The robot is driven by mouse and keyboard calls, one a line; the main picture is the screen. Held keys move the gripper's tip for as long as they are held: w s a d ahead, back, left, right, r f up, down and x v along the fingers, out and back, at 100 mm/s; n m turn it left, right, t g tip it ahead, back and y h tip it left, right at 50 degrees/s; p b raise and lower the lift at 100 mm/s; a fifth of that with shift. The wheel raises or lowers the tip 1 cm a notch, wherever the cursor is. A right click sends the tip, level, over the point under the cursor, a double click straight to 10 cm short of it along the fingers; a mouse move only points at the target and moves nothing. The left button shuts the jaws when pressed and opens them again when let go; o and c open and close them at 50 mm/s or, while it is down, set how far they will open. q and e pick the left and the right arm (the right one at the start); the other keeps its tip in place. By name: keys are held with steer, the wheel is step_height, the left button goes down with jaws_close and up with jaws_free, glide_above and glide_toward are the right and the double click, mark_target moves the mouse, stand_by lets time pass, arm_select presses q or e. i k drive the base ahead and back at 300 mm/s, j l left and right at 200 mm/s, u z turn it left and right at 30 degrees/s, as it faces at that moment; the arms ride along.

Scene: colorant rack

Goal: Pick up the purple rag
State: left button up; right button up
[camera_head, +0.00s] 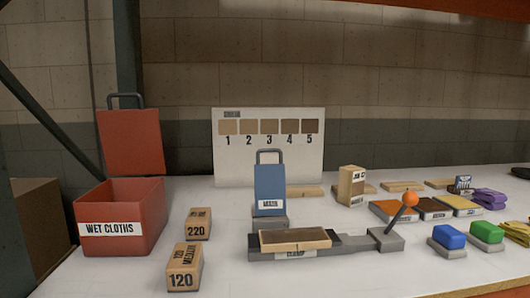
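The purple rag (489,198) lies folded on the white table toward the right edge of the head view. It looks like a small stack of layers. A small dark box with a label (462,184) stands just to its left, and a yellow pad (459,205) lies in front and to the left. Neither of my grippers is in view.
The red "WET CLOTHS" bin (120,232) stands open at left. Sanding blocks (184,269), a clamp with an orange-knobbed lever (385,240) and a blue holder (269,190) fill the middle.

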mark_target(490, 200)
steer(key=z, duration=1.35)
steer(key=u, duration=0.65)
steer(key=i+l+u, duration=0.15)
steer(key=l+u, duration=0.95)
steer(key=i+l, duration=0.05)
steer(key=l, duration=0.1)
